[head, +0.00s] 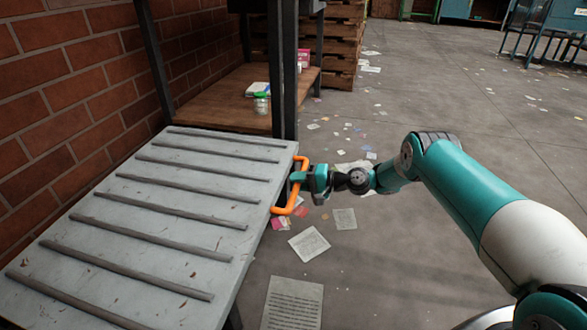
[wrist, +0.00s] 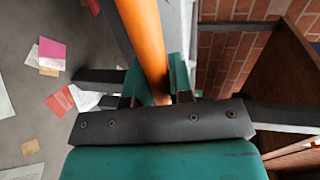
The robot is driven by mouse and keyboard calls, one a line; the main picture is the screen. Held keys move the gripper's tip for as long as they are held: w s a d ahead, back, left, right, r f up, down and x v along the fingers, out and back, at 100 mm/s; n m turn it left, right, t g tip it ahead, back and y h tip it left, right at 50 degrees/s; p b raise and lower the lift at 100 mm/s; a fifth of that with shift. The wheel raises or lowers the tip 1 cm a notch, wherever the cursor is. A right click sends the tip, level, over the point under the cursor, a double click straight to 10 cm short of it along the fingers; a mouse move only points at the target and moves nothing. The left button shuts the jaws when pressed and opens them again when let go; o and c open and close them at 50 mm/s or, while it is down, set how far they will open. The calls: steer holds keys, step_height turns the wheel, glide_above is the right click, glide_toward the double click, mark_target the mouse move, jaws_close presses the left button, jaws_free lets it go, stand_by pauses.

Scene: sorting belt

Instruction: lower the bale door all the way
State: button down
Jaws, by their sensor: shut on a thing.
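The bale door (head: 150,215) is a grey ribbed metal panel at the left of the head view. It lies tilted near flat, with scratches and rust marks on it. An orange handle (head: 284,209) sticks out from its right edge. My gripper (head: 297,178) is at that handle, with its fingers on either side of the bar. In the wrist view the orange handle (wrist: 145,40) runs down between the teal fingers, and my gripper (wrist: 158,88) is closed on it. The hinge side of the door is not clear to me.
A dark metal post (head: 284,70) stands just behind the handle. A wooden shelf (head: 215,98) beyond holds a jar (head: 261,104) and small boxes. A brick wall (head: 70,80) is at the left. Papers (head: 309,243) litter the floor, which is open on the right.

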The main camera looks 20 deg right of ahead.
steer(key=shift+s+f+b, duration=0.15)
steer(key=shift+f+b, duration=0.05)
steer(key=shift+f, duration=0.6)
steer(key=shift+s+f+b, duration=0.1)
steer(key=shift+f+b, duration=0.05)
steer(key=shift+f, duration=0.6)
steer(key=shift+d, duration=0.1)
steer(key=c, duration=1.1)
jaws_free()
steer(key=shift+f, duration=0.1)
steer(key=shift+o, duration=0.3)
steer(key=shift+w+r, duration=0.1)
steer(key=shift+r, duration=0.15)
steer(key=p+v, duration=0.7)
steer(key=v, duration=1)
steer(key=shift+d+p, duration=0.15)
steer(key=shift+p, duration=0.15)
